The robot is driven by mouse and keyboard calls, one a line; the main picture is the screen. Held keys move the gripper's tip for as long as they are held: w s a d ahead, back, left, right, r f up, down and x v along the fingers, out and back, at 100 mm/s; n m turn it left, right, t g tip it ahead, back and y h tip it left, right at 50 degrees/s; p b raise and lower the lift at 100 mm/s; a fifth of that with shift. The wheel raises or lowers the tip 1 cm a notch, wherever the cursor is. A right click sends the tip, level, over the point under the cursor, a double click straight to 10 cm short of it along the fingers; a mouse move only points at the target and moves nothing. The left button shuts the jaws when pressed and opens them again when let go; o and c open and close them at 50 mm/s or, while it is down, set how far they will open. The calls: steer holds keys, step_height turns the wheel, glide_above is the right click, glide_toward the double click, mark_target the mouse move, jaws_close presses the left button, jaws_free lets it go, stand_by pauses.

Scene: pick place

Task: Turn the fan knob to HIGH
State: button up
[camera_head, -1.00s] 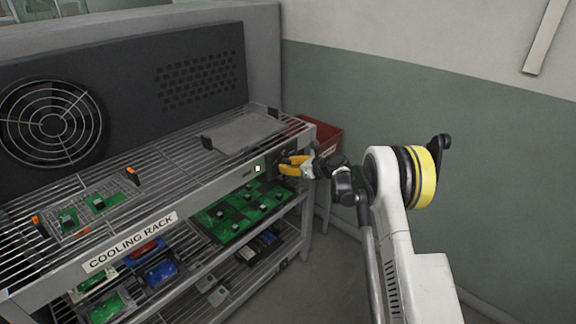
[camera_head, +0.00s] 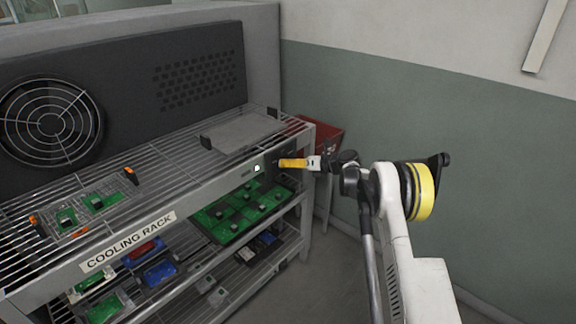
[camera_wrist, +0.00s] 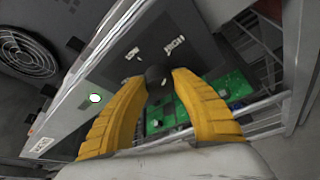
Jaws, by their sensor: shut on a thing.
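The fan knob (camera_wrist: 155,74) is a small dark knob on the grey front panel at the right end of the cooling rack. My gripper (camera_wrist: 158,80) has its yellow fingers closed on either side of the knob. In the head view my gripper (camera_head: 284,163) reaches the panel from the right, and the knob is mostly hidden. A HIGH label (camera_wrist: 175,46) shows above and right of the knob in the wrist view. A second small label (camera_wrist: 133,54) lies to its left, too blurred to read. The knob's pointer cannot be made out.
The cooling rack (camera_head: 130,243) holds circuit boards on its shelves. The fan (camera_head: 48,122) is set in the dark back panel. A lit white indicator (camera_head: 257,168) sits left of the knob.

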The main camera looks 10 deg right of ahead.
stand_by(0.4)
steer(key=o, duration=1.2)
steer(key=shift+a, duration=0.1)
steer(key=shift+o, duration=0.2)
steer(key=v, duration=1.2)
steer(key=shift+r, duration=0.1)
